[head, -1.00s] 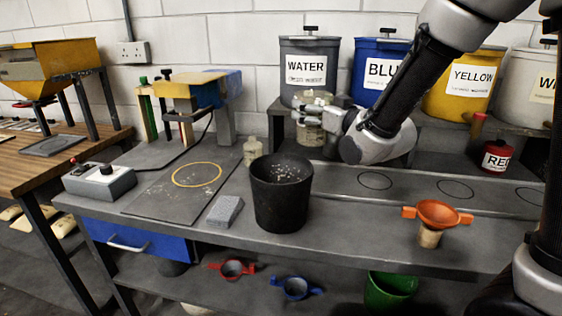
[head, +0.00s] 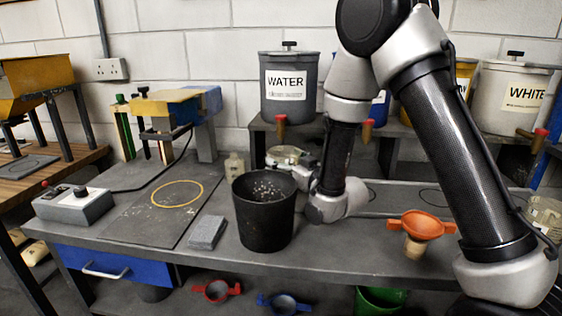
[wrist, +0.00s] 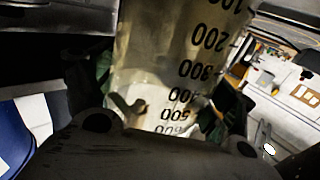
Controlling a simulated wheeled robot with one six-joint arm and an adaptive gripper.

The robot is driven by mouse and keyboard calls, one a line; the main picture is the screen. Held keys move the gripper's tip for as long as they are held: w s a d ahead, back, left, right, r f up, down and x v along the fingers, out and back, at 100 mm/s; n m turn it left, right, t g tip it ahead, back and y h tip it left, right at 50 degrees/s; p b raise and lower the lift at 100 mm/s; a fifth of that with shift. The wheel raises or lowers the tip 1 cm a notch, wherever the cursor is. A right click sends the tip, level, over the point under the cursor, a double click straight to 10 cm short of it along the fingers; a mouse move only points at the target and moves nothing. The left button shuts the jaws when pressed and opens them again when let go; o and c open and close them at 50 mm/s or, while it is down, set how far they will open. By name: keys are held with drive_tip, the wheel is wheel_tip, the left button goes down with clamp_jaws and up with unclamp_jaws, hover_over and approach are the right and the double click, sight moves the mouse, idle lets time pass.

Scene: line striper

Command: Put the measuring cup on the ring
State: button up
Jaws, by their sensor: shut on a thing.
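The measuring cup (head: 287,154) is pale and translucent. In the head view only its upper part shows, behind the black bucket's rim. In the wrist view the measuring cup (wrist: 160,55) fills the middle, with black volume numbers and a cloudy content or wall. My gripper (head: 301,178) is shut on the cup, with a green-padded finger on each side in the wrist view (wrist: 160,85). A yellow ring (head: 153,196) lies flat on the dark mat (head: 145,232), left of the bucket and well apart from the cup. The cup's base is hidden in the head view.
The black bucket (head: 264,222) stands between the cup and the bench front. A grey block (head: 207,232), a small bottle (head: 235,168) and a control box (head: 74,207) stand near the mat. The water container (head: 286,108) is above on a shelf. An orange funnel (head: 421,226) stands right.

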drive_tip(key=shift+w+a, duration=0.1)
drive_tip(key=shift+w, duration=0.35)
drive_tip(key=w, duration=0.2)
drive_tip(key=f, duration=0.1)
drive_tip(key=shift+w+a, duration=0.35)
drive_tip(key=shift+w, duration=0.05)
drive_tip(key=shift+f, duration=0.1)
drive_tip(key=shift+f, duration=0.15)
drive_tip(key=o, duration=1)
drive_tip(key=shift+r, duration=0.2)
